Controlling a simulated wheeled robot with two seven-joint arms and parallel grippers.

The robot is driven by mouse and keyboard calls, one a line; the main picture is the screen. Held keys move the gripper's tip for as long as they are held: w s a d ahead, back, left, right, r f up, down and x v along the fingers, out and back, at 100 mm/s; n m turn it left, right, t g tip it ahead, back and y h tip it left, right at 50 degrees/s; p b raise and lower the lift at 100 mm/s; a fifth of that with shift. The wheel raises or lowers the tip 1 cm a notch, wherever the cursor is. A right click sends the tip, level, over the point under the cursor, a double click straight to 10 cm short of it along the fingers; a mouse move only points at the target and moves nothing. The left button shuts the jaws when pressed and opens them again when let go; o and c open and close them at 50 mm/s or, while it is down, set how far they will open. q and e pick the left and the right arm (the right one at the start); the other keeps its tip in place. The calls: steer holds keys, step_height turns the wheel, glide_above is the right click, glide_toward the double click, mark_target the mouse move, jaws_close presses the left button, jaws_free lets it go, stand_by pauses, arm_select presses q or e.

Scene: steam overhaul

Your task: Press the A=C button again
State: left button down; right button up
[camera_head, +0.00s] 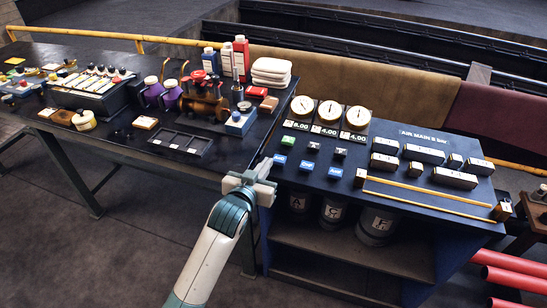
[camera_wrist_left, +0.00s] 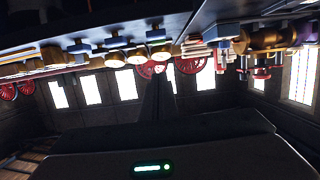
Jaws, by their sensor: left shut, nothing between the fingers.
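A row of small blue buttons stands on the front left of the dark panel: a left one (camera_head: 280,159), a middle one (camera_head: 307,165) and a right one (camera_head: 335,172). Their lettering is too small to read, so I cannot tell which is A=C. My left gripper (camera_head: 264,183) is shut and empty, at the panel's front left edge, just below and left of the left blue button. It appears apart from the buttons. In the left wrist view the scene appears upside down, with the dark gripper body (camera_wrist_left: 165,150) low in the picture. My right gripper is not in view.
Three round gauges (camera_head: 329,112) stand behind the buttons, with a green button (camera_head: 288,140) before them. White labelled blocks (camera_head: 423,154) and a yellow rod (camera_head: 430,190) lie to the right. Lettered cylinders (camera_head: 332,211) stand underneath. A crowded workbench (camera_head: 115,140) is at left.

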arm_select(q)
steer(key=shift+w, duration=0.15)
steer(key=p, duration=0.3)
glide_above(279, 160)
steer(key=s+a, duration=0.1)
steer(key=s, duration=0.2)
steer(key=shift+w+f, duration=0.2)
steer(key=shift+f, duration=0.9)
steer(key=f, duration=0.2)
steer(key=shift+w+d+f+p, duration=0.1)
steer(key=shift+w+f+p, duration=0.2)
steer(key=shift+f, duration=0.9)
